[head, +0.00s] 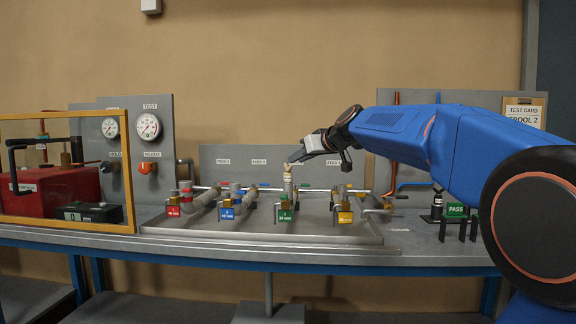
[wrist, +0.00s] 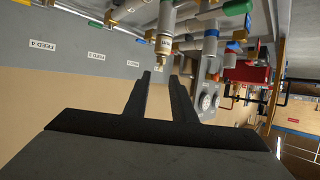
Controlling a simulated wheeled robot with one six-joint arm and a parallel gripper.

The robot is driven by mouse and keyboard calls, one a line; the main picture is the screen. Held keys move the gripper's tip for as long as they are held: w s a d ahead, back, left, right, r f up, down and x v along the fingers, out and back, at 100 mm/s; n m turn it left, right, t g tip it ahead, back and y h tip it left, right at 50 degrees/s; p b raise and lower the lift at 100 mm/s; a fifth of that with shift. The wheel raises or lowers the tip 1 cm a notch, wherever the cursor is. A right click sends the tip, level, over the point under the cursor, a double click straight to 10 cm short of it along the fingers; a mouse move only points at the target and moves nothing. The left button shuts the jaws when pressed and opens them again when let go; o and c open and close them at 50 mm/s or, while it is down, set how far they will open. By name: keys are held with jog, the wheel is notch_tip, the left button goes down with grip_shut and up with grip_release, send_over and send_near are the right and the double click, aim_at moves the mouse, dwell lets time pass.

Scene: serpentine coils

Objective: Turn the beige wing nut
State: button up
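Contact cannot be told.
Tagged valves stand along the tray: red (head: 173,211), blue (head: 227,213), green (head: 285,215) and yellow (head: 345,217). Pipes run between them. A grey back panel (head: 225,170) stands close behind. Gauges (head: 148,126) and a red machine (head: 60,185) are at left.

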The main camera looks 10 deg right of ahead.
aim_at(288, 164)
jog(key=x, duration=0.7)
jog(key=shift+w+a, duration=0.1)
jog(key=shift+w, duration=0.15)
grip_shut()
